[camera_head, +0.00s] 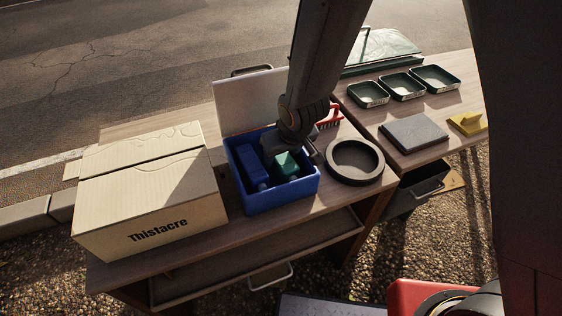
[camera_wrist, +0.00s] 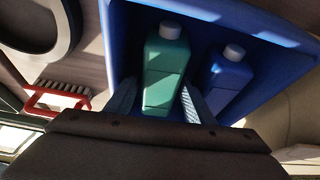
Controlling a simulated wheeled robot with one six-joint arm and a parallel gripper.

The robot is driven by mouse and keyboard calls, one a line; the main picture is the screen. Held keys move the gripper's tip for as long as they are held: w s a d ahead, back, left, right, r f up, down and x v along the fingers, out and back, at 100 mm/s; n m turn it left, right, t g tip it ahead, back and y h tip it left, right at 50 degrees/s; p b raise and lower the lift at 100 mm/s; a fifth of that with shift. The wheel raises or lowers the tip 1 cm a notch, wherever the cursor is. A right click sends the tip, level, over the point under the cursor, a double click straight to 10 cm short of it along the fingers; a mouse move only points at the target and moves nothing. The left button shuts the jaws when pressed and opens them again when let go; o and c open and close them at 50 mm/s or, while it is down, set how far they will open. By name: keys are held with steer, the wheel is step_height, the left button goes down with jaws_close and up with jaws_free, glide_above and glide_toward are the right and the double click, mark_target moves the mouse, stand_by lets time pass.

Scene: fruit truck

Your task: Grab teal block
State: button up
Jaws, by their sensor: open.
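The teal thing is a bottle-shaped block (camera_head: 287,164) with a pale cap, lying inside the blue box (camera_head: 282,197). In the wrist view the teal bottle (camera_wrist: 165,72) is in the middle, its cap pointing away from my gripper. My gripper (camera_wrist: 157,96) is open, with one finger on each side of the bottle's lower part. I cannot tell whether either finger touches it. In the head view my gripper (camera_head: 302,146) is over the right side of the box, and its fingertips are hard to make out.
A blue bottle (camera_wrist: 227,78) lies close to the right finger in the wrist view. The box walls surround both bottles. A round dark dish (camera_head: 354,161) and a red brush (camera_head: 329,114) are to the right; a cardboard box (camera_head: 150,190) is to the left.

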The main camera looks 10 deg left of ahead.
steer(key=c, duration=1.1)
steer(key=shift+o, duration=0.2)
steer(key=shift+r, duration=0.1)
